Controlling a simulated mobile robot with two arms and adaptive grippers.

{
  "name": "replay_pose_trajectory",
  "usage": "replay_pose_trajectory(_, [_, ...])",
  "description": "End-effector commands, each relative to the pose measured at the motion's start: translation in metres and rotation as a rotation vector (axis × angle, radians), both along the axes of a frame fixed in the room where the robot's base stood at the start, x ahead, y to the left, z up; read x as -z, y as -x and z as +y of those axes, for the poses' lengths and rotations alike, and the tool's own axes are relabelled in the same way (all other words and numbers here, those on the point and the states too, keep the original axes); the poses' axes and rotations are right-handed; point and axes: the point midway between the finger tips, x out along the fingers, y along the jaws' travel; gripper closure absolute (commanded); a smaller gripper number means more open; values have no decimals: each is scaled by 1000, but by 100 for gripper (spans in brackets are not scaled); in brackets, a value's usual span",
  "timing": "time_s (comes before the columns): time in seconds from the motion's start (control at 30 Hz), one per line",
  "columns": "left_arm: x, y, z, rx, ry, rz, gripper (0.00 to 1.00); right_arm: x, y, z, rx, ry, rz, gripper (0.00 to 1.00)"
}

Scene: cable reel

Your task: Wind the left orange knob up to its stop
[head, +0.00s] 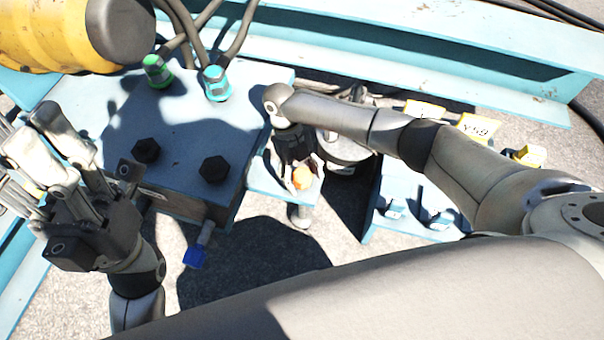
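One orange knob (302,178) shows, low on a narrow light-blue plate beside the large blue block. No second orange knob is visible. My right gripper (298,168) points down over this knob, with dark fingers on either side of it. The wrist and fingers hide part of the knob, and I cannot tell whether the fingers press on it. My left gripper (48,160) is at the left, away from the knob, with its fingers spread and nothing seen between them.
The blue block (190,125) carries black hex bolts and hoses with green (157,71) and teal (216,84) fittings. A blue-ended lever (195,257) sticks out in front. Yellow tags (478,127) and blue brackets lie right.

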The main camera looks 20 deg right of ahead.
Motion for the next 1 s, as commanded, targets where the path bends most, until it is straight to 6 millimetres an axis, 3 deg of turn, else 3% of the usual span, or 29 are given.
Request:
replay_pose_trajectory(0.37, [-1, 0, 1, -1, 2, -4, 60, -6, -1, 0, 0, 0, -1, 34])
replay_pose_trajectory(0.8, [0, 0, 0, 0, 0, -1, 60, -82, -1, 0, -1, -1, -3, 34])
replay_pose_trajectory(1.0, [0, 0, 0, 0, 0, -1, 60, -99, -1, 0, 1, 0, -1, 34])
